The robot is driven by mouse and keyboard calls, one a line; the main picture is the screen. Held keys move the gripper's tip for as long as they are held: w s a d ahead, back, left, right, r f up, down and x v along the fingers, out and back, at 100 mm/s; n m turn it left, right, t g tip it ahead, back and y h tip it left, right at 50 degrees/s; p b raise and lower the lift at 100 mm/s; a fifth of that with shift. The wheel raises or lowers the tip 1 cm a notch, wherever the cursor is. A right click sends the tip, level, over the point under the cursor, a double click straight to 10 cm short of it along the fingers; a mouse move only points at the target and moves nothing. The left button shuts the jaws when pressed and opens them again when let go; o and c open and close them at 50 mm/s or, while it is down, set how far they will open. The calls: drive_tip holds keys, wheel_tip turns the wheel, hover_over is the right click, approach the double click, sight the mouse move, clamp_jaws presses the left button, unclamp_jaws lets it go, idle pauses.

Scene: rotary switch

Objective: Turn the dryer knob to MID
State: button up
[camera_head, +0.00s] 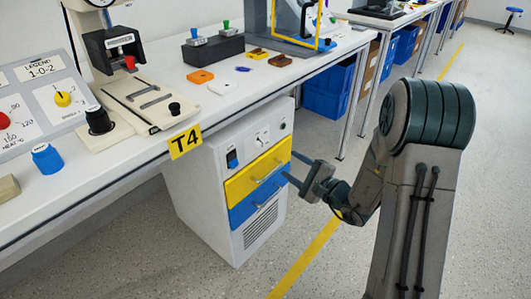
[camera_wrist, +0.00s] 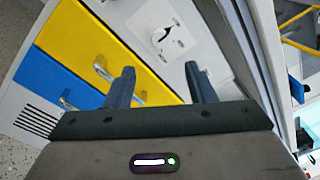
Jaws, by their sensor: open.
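The dryer (camera_head: 208,178) is a white cabinet under the workbench, with a yellow drawer (camera_head: 257,174) and a blue drawer (camera_head: 259,200). In the wrist view the knob (camera_wrist: 160,36) shows above the gap between my fingers, on a plate with small marks too small to read. My gripper (camera_head: 296,169) is open and empty in front of the dryer, apart from the knob. Its two fingers also show in the wrist view (camera_wrist: 158,72).
The workbench edge (camera_head: 120,163) with a yellow T4 label (camera_head: 185,141) overhangs the dryer. Drawer handles (camera_head: 267,175) stick out from the front. Blue bins (camera_head: 328,88) stand under the bench behind. The floor (camera_head: 330,185) to the right is free, with a yellow line.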

sight(262, 146)
drive_tip(key=b+x, duration=0.2)
drive_tip(key=x, duration=0.9)
drive_tip(key=shift+w+a, duration=0.15)
drive_tip(key=shift+a, duration=0.15)
drive_tip(key=shift+c, duration=0.3)
drive_tip(key=c, duration=0.9)
